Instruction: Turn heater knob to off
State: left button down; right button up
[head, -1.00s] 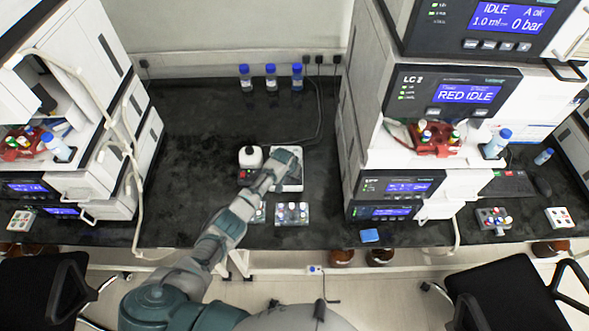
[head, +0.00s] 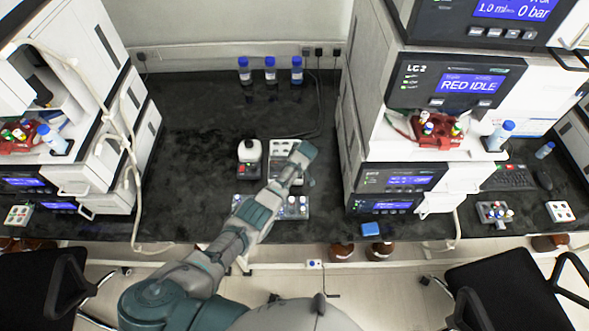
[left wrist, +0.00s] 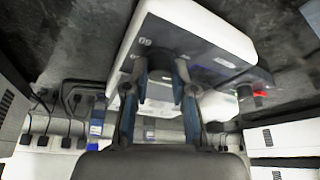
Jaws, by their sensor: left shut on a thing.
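The heater (head: 281,148) is a white box with round holes in its top, on the black bench in the head view; my left arm covers its front right. In the left wrist view, the heater's dark front panel (left wrist: 216,61) shows a small display and a "60" mark. My left gripper (left wrist: 161,72) has its fingers at this panel, beside the mark, shut on what appears to be the dark heater knob (left wrist: 160,64). The fingers mostly hide the knob, and its setting cannot be read. In the head view, the left fingers are hidden behind my wrist. My right gripper is not in view.
Small vials (head: 291,205) stand in front. Blue-capped bottles (head: 270,71) line the back wall. Instrument stacks (head: 440,85) flank the bench. Open bench lies left of the bottle.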

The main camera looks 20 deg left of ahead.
pick_arm(q)
jog(key=n+b, duration=0.1)
jog(key=n, duration=0.1)
jog(key=f+g+b, duration=0.1)
jog(key=shift+s+d+n+y+b, duration=0.15)
jog(key=shift+s+n+y+b, duration=0.15)
jog(key=shift+n+b, duration=0.1)
jog(key=shift+r+n+b, duration=0.15)
jog(key=shift+n+b, duration=0.35)
jog(key=c, duration=0.9)
grip_release()
jog(key=shift+w+r, duration=0.1)
jog(key=shift+c, duration=0.2)
jog(key=shift+w+d+r, duration=0.1)
jog(key=shift+w, duration=0.05)
